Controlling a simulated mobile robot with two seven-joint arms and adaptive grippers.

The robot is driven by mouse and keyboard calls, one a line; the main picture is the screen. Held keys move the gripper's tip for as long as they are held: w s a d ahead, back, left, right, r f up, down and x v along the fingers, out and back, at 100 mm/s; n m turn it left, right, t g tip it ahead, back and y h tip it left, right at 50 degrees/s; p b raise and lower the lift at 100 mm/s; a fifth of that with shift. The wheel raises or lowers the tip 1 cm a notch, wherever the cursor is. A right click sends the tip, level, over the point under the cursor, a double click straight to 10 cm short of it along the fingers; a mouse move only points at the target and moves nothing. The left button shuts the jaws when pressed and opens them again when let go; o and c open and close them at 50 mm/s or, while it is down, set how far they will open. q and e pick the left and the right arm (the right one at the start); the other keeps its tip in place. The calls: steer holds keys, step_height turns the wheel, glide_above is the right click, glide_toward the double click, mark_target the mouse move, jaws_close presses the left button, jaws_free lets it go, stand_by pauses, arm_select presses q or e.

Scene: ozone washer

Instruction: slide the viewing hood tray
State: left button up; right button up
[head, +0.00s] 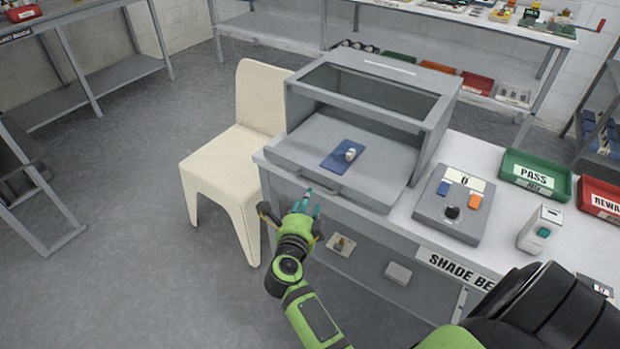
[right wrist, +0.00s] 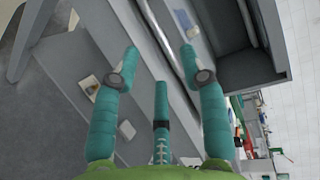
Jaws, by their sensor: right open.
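The grey viewing hood (head: 366,92) stands on the bench with a dark window in its sloping top. Its grey tray (head: 300,151) juts out of the open front toward me. A blue pad (head: 335,160) with a small white piece (head: 351,154) lies on the tray. A bar handle (head: 322,184) is on the tray's front edge. My right gripper (head: 304,203) is just in front of and below that edge, its teal fingers pointing toward the handle. In the right wrist view its fingers (right wrist: 160,75) are spread and empty. Contact with the handle cannot be told. My left gripper is out of view.
A cream chair (head: 240,145) stands close left of the bench. Right of the hood are a grey control box (head: 449,205), a small white device (head: 540,228), a green PASS bin (head: 535,172) and a red bin (head: 602,200). Open floor (head: 130,230) lies left.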

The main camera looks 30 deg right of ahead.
steer(key=b+x, duration=0.3)
steer(key=x, duration=0.4)
steer(key=shift+f+b, duration=0.2)
steer(key=shift+b, duration=0.1)
jaws_close()
